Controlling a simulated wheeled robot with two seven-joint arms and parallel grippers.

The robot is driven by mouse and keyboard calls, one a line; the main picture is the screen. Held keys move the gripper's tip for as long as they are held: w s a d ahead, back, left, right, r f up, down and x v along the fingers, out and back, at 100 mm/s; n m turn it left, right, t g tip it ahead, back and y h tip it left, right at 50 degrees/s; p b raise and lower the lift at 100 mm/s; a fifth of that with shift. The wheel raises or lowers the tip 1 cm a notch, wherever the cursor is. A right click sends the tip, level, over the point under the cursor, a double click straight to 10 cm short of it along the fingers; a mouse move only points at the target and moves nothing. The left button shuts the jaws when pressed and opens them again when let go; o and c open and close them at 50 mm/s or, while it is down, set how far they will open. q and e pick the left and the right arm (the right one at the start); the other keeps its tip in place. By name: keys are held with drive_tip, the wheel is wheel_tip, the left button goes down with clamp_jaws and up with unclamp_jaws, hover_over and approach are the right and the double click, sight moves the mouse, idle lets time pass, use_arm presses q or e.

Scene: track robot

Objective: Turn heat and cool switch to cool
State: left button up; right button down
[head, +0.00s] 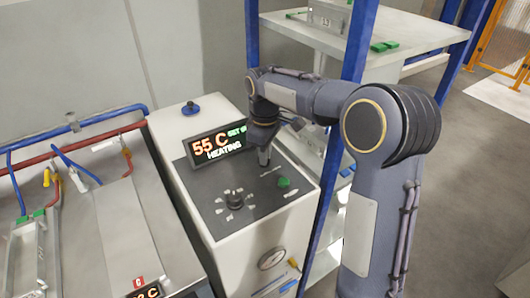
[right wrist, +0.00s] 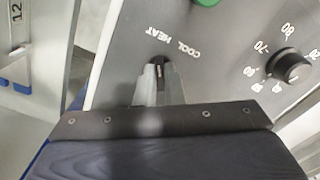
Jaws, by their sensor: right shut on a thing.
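The control panel (head: 205,195) is a dark plate on top of a white cabinet. Its display (head: 218,146) reads 55 C and HEATING. My right gripper (head: 264,160) points down at the panel just right of the display. In the right wrist view its two fingers (right wrist: 160,80) are shut on the small heat and cool switch (right wrist: 160,64), below the printed words COOL and HEAT. The fingers hide most of the switch, so I cannot tell which way it is set. My left gripper is not in view.
A black temperature dial (head: 234,200) sits on the panel and shows in the right wrist view (right wrist: 290,67). A green button (head: 284,182) is near the panel's right side. A blue-posted shelf (head: 355,45) stands close behind my right arm. A gauge (head: 272,258) is on the cabinet front.

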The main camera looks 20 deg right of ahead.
drive_tip(key=m+p, duration=0.1)
drive_tip(key=m, duration=0.1)
drive_tip(key=shift+r+m+p, duration=0.15)
drive_tip(key=shift+m+p, duration=0.2)
drive_tip(key=shift+m, duration=0.05)
drive_tip(key=m+p, duration=0.1)
drive_tip(key=m, duration=0.2)
drive_tip(key=shift+m+p, duration=0.3)
drive_tip(key=m+p, duration=0.1)
drive_tip(key=m, duration=0.2)
drive_tip(key=shift+a+m, duration=0.1)
drive_tip(key=shift+m, duration=0.2)
drive_tip(key=shift+m+p, duration=0.6)
drive_tip(key=shift+m, duration=1)
drive_tip(key=c, duration=1.5)
unclamp_jaws()
drive_tip(key=shift+c, duration=0.2)
wheel_tip(320, 180, up, 8)
drive_tip(key=shift+f, duration=0.2)
